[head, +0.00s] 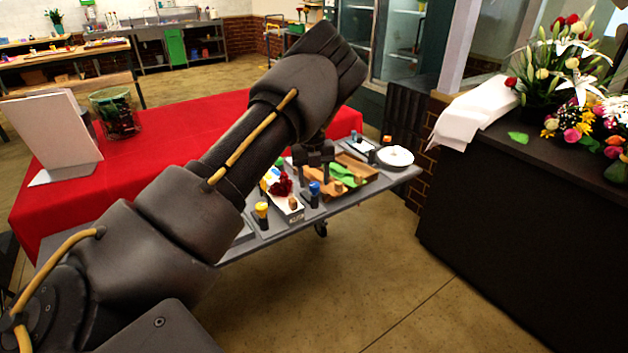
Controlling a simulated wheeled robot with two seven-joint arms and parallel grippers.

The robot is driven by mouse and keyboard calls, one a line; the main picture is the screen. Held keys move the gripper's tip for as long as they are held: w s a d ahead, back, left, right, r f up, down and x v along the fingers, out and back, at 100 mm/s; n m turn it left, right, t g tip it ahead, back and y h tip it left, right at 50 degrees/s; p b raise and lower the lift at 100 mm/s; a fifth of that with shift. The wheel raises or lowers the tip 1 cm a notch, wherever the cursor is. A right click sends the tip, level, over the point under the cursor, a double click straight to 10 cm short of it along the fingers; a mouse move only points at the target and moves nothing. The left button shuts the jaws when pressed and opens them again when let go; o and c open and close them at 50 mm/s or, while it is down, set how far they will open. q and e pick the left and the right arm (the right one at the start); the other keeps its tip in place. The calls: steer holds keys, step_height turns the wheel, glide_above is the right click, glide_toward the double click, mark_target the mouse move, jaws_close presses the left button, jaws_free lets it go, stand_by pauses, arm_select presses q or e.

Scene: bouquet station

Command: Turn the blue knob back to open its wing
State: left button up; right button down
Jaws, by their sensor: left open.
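The blue knob (314,187) sits on a dark post at the front edge of the grey bench, near the middle of the view. My left gripper (314,176) points down just above it, with its fingers apart. The picture is too small to tell whether the fingers are around the knob or only over it. I cannot make out which way the knob is turned or how its wing stands. My left arm covers the left part of the bench. My right gripper is out of view.
A yellow knob (262,210) stands left of the blue one. A white tray with a dark red flower (281,185) and a wooden tray (369,168) with green pieces lie behind. A white plate (395,156) is at right. A red-covered table (165,120) borders the bench.

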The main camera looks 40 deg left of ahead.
arm_select(q)
steer(key=shift+f, duration=0.75)
steer(key=c, duration=1)
steer(key=shift+o, duration=0.2)
